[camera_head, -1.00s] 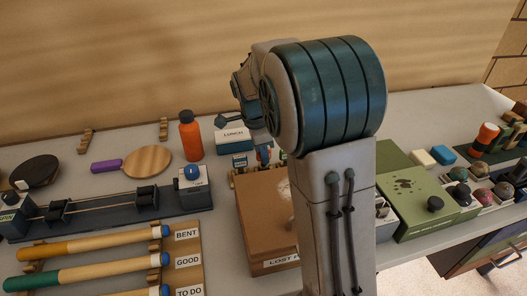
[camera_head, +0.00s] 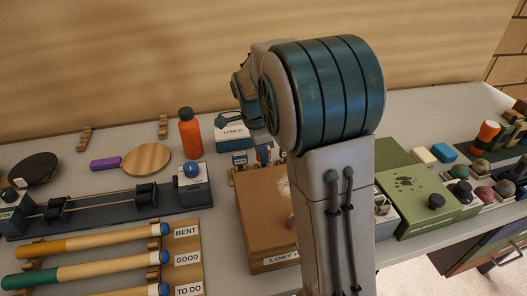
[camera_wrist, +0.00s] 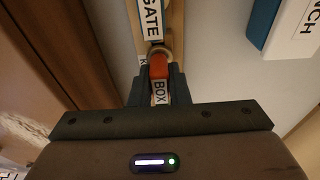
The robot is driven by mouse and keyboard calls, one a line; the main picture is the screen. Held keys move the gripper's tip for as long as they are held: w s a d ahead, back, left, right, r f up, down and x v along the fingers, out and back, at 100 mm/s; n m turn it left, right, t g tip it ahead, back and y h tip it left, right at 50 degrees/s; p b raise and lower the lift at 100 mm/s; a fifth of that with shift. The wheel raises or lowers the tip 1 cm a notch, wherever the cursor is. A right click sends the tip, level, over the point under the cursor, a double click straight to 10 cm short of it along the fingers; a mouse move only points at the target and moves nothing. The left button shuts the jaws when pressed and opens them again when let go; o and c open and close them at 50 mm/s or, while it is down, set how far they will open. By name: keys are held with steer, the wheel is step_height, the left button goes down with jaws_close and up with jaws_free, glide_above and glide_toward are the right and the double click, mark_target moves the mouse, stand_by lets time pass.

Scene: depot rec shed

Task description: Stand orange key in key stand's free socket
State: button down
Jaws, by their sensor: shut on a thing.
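In the wrist view my gripper (camera_wrist: 158,84) is shut on the orange key (camera_wrist: 159,67), whose head shows between the fingertips. A white tag reading BOX (camera_wrist: 159,93) shows between the fingers below it. The wooden key stand (camera_wrist: 174,18) lies just beyond, with a tag reading GATE (camera_wrist: 150,20). A round ring or socket rim shows at the key's far end; I cannot tell whether the key is in a socket. In the head view the key stand's tags (camera_head: 240,158) show behind a brown box, and my arm hides most of the gripper.
The brown lost-property box (camera_head: 262,200) stands close in front of the stand. The blue and white lunch box (camera_head: 234,136) is behind it, also at upper right in the wrist view (camera_wrist: 290,30). An orange bottle (camera_head: 190,135) stands left; a green case (camera_head: 420,195) is right.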

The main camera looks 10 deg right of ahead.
steer(key=c, duration=1.3)
jaws_free()
steer(key=shift+r, duration=0.1)
steer(key=shift+r+p, duration=3.45)
steer(key=shift+r, duration=1)
